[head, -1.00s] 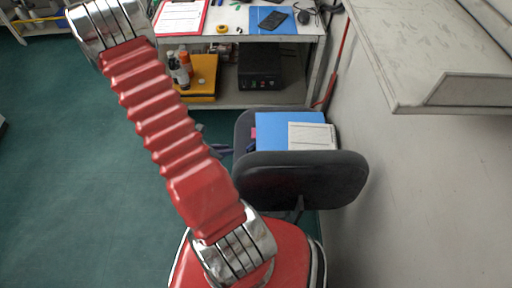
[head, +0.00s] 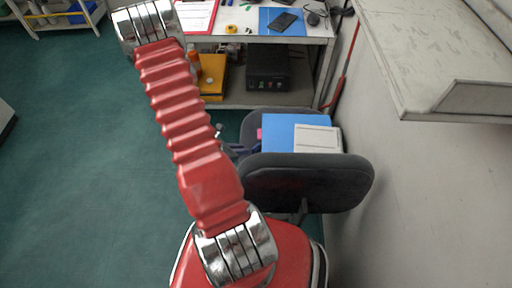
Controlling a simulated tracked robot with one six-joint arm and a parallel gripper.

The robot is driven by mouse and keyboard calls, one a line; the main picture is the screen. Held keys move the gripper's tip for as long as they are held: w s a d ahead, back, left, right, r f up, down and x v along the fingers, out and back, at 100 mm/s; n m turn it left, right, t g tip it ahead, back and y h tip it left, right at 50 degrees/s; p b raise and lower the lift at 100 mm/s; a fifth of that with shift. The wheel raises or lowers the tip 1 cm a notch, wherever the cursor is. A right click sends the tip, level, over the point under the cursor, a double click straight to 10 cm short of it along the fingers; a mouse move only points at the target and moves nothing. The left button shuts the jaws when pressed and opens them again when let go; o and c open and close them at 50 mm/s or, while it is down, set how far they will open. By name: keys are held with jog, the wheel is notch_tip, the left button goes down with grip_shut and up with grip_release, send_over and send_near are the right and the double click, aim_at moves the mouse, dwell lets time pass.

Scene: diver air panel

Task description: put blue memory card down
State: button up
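I cannot make out a blue memory card in the head view. My gripper is not in view; only red and chrome links of my arm show, so whether it holds anything is hidden. Very small items lie on the white bench (head: 330,27) at the back, too small to identify. A blue mat (head: 267,18) on it carries a dark flat device (head: 284,20).
An office chair (head: 305,183) with a blue folder (head: 285,131) and a pale item (head: 318,139) on its seat stands between me and the bench. A black box (head: 268,69) and yellow case (head: 212,74) sit on the lower shelf. Green floor (head: 80,160) is clear at left.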

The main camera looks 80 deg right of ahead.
jog(key=shift+x, duration=1.55)
jog(key=shift+x, duration=2.6)
jog(key=shift+s, duration=0.1)
grip_shut()
jog(key=shift+r, duration=0.1)
